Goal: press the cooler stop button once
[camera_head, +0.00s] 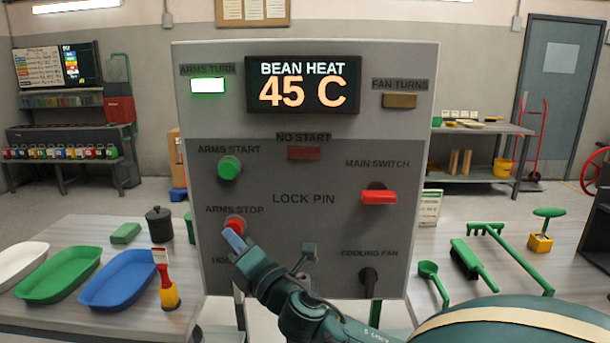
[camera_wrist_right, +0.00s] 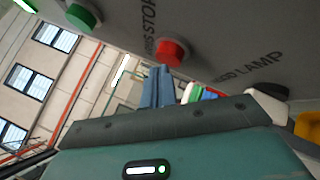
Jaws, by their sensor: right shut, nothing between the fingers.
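The grey control panel (camera_head: 300,235) stands in front of me. The red round button (camera_head: 236,222) labelled ARMS STOP is at its lower left, and it shows in the right wrist view (camera_wrist_right: 172,52). My right gripper (camera_head: 234,240) is shut and empty, its blue fingertips at the lower edge of that button. In the right wrist view the fingertips (camera_wrist_right: 158,78) point towards the panel just beside the button; I cannot tell whether they touch. The green ARMS START button (camera_head: 229,168) is above. The ARMS TURN lamp (camera_head: 207,85) is lit white. My left gripper is not in view.
The panel also has a display (camera_head: 302,85) reading BEAN HEAT 45 C, a red main switch (camera_head: 378,196), a black cooling fan knob (camera_head: 369,278) and unlit NO START (camera_head: 304,153) and FAN TURNS (camera_head: 400,101) lamps. Tables with trays and tools flank it.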

